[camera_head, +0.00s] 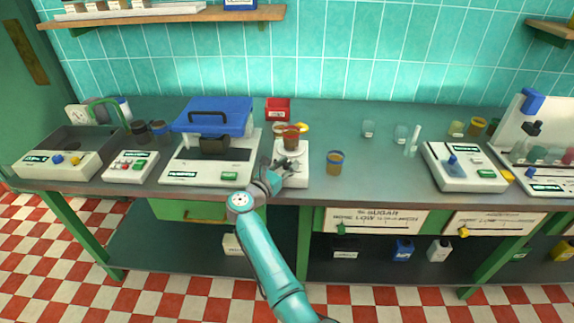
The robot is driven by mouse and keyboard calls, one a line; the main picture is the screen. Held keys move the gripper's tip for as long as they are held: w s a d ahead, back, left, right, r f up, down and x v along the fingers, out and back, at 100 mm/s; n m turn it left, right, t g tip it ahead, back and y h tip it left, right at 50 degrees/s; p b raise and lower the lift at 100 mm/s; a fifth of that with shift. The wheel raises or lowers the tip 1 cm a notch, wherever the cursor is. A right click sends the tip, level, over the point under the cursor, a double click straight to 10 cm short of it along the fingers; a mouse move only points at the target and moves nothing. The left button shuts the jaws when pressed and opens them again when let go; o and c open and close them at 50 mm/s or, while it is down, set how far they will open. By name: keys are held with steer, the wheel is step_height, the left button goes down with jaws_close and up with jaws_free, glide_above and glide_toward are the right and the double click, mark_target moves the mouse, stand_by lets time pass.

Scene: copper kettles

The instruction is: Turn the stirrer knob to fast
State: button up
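What looks like the stirrer (303,177) is a small white box in the middle of the bench, with a white plate on top. A cup of brown liquid (291,138) stands on the plate. My gripper (289,163) is at the front of this box, close to it or touching it. It covers part of the front, and I cannot make out the knob or its setting. The fingers are too small to tell whether they are open or shut.
Left of the gripper stands a white device with a blue lid (213,114). A brown cup with a blue band (335,162) stands just right. Behind is a red box (278,108). Further right is a white device with a blue knob (463,167). The bench front between them is clear.

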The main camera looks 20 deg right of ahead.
steer(key=shift+o, duration=1.1)
steer(key=v, duration=1.2)
